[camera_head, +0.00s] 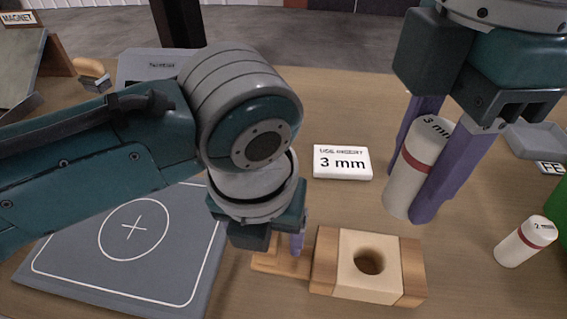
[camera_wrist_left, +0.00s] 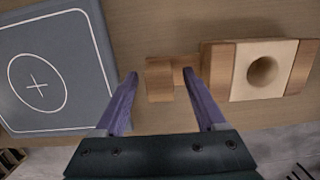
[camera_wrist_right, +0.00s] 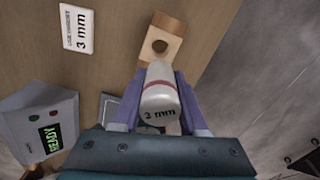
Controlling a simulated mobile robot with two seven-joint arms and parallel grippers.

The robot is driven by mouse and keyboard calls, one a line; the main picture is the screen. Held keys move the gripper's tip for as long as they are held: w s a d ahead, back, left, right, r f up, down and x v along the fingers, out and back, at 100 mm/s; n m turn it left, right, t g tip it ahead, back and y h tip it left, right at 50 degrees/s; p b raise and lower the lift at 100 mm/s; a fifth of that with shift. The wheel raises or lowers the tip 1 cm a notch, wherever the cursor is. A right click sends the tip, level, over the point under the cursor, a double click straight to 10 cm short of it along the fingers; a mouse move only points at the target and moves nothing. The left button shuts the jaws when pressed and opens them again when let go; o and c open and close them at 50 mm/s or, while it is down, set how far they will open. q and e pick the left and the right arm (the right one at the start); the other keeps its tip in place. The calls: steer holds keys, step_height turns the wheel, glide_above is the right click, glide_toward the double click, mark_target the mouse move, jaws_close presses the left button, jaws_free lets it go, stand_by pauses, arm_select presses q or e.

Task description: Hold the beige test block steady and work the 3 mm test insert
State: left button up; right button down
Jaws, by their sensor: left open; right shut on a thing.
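The beige test block (camera_head: 346,262) has wooden sides and a round open hole in its top, and it sits at the front middle of the table. It also shows in the left wrist view (camera_wrist_left: 240,72). A wooden handle piece (camera_wrist_left: 160,78) sticks out from its left side. My left gripper (camera_wrist_left: 160,76) is open, with one finger on each side of that handle, apart from it. My right gripper (camera_head: 425,165) is shut on the 3 mm test insert (camera_head: 404,190), a white cylinder with a red band. The insert is held right of and behind the block, its lower end clear of the hole.
A white sign reading "USE INSERT 3 mm" (camera_head: 342,162) lies behind the block. A grey mat with a cross (camera_head: 90,285) covers the left. A grey box with a READY display (camera_wrist_right: 45,120) shows in the right wrist view.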

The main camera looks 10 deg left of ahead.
arm_select(q)
steer(key=shift+f, duration=0.25)
jaws_close()
stand_by(0.5)
arm_select(e)
steer(key=w+d+f+m, duration=0.2)
steer(key=d+f+m, duration=0.4)
steer(key=d, duration=0.4)
steer(key=shift+m, duration=0.3)
step_height(320, 180, down, 10)
steer(key=shift+d+r, duration=0.1)
steer(key=shift+r, duration=0.1)
